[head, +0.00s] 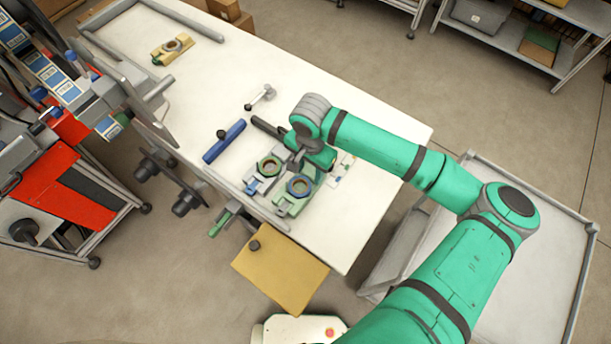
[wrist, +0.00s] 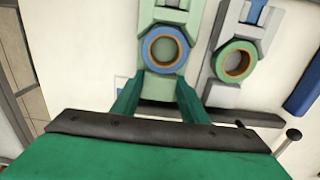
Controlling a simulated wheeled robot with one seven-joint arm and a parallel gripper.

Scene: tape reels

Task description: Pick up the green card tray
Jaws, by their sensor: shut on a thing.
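The green card tray (head: 284,207) is pale green and carries a blue-rimmed reel (head: 299,186) with a brown core. It is near the table's front edge in the head view and at top centre in the wrist view (wrist: 165,86). My gripper (wrist: 158,88) has one green finger on each side of the tray's reel end and is shut on it. In the head view my gripper (head: 318,162) is partly hidden by my wrist. I cannot tell whether the tray touches the table.
A grey tray (head: 254,186) with a green-rimmed reel (head: 269,166) lies close beside the green one. A blue bar (head: 224,142) and a small grey metal part (head: 261,97) lie farther off. A yellow tray (head: 161,57) is at the far end. The table's right side (head: 370,205) is mostly clear.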

